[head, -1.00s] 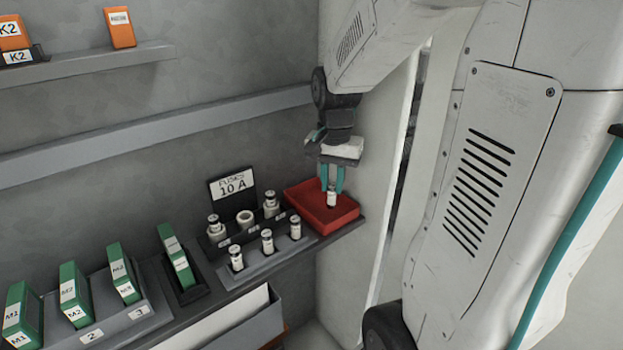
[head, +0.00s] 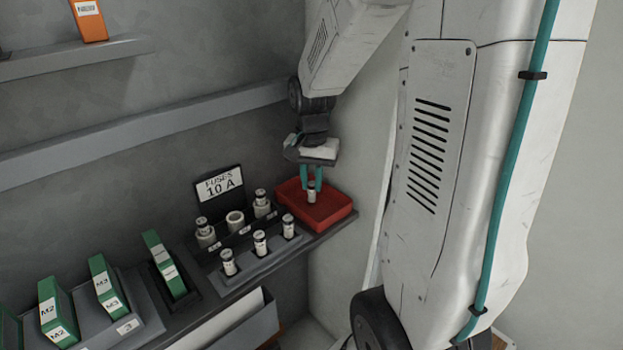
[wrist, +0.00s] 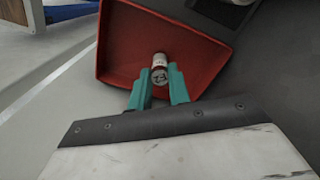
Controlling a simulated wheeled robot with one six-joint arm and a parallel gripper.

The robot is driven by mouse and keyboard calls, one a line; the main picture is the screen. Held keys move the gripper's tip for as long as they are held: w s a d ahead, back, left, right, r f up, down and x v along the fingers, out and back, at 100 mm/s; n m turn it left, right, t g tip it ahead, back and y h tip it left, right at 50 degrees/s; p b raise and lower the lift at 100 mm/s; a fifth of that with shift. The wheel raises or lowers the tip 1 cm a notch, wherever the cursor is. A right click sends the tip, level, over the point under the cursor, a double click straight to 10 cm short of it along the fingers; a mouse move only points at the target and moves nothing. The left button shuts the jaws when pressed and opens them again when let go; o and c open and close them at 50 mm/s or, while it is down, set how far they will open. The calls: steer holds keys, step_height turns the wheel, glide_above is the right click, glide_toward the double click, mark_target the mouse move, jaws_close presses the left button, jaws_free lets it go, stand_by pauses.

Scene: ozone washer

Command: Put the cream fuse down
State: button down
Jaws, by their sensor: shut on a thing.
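The cream fuse (head: 311,194) is between the teal fingers of my gripper (head: 312,184). It is upright and over the red tray (head: 337,215) at the right end of the shelf. In the wrist view the fuse (wrist: 159,68) sits at the fingertips of my gripper (wrist: 159,82), shut on it, with the red tray (wrist: 130,40) around and below. I cannot tell whether the fuse's lower end touches the tray floor. The rest of the tray looks empty.
Left of the tray stands a fuse rack with a "FUSES 10 A" sign (head: 219,185) and several cream fuses (head: 260,243); one rear holder (head: 235,218) looks empty. Green modules (head: 108,288) stand farther left. A wall rises close behind the tray.

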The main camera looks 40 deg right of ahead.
mark_target(312, 184)
steer(key=c, duration=1.3)
jaws_free()
step_height(312, 184, up, 12)
steer(key=s+a+n, duration=0.3)
steer(key=s+a, duration=0.2)
steer(key=s, duration=0.1)
steer(key=s+a+n, duration=0.4)
steer(key=s+a, duration=0.1)
steer(key=s, duration=0.1)
steer(key=s+a+n+t, duration=0.1)
steer(key=s+a+n, duration=0.3)
steer(key=s+a, duration=0.1)
steer(key=shift+s+a+f, duration=0.1)
steer(key=shift+s+a, duration=0.1)
steer(key=shift+s, duration=0.3)
